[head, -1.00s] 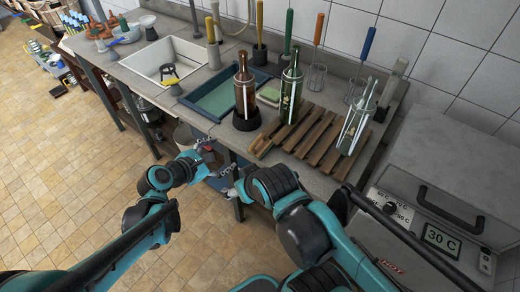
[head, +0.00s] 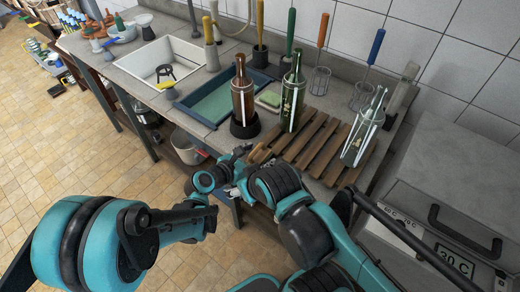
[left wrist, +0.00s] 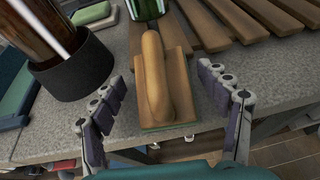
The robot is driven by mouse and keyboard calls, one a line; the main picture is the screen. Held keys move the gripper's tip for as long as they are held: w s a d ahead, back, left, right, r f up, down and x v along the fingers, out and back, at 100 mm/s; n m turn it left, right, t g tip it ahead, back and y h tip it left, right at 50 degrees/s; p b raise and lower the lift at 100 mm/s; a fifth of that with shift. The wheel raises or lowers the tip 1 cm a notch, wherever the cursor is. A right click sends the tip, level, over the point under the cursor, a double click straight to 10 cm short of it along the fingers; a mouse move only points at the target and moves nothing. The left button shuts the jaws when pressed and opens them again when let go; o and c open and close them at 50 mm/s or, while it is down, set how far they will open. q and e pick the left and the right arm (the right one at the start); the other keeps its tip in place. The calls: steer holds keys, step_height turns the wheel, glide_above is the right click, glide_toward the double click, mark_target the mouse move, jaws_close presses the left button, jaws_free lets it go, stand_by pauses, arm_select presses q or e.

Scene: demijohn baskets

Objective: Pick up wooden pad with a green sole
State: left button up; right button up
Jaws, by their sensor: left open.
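The wooden pad (left wrist: 181,82) lies on the grey counter in the left wrist view. It is a light wooden block with a long rounded handle on top, and a thin green sole shows along its near edge. My left gripper (left wrist: 161,78) is open, with one finger on each side of the pad and visible gaps between. In the head view my left gripper (head: 240,155) is at the counter's front edge, and I cannot make out the pad there. My right gripper is mostly hidden beside its own arm below the counter edge; its fingers are unclear.
A brown bottle (head: 242,92) in a black holder (head: 245,126) stands close to the left of the pad. A green bottle (head: 291,98) stands behind it. A slatted wooden rack (head: 318,145) with a clear bottle (head: 362,135) is to the right. A green-bottomed tray (head: 208,108) lies left.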

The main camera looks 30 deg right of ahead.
arm_select(q)
steer(key=shift+s+a+r, duration=0.2)
steer(key=shift+s, duration=0.1)
steer(key=shift+a, duration=0.1)
steer(key=c, duration=1.4)
arm_select(e)
steer(key=shift+s+a+r, duration=0.1)
steer(key=shift+s+a, duration=0.15)
arm_select(q)
steer(key=shift+w+r, duration=0.1)
steer(key=shift+r, duration=0.05)
arm_select(e)
steer(key=shift+r, duration=0.15)
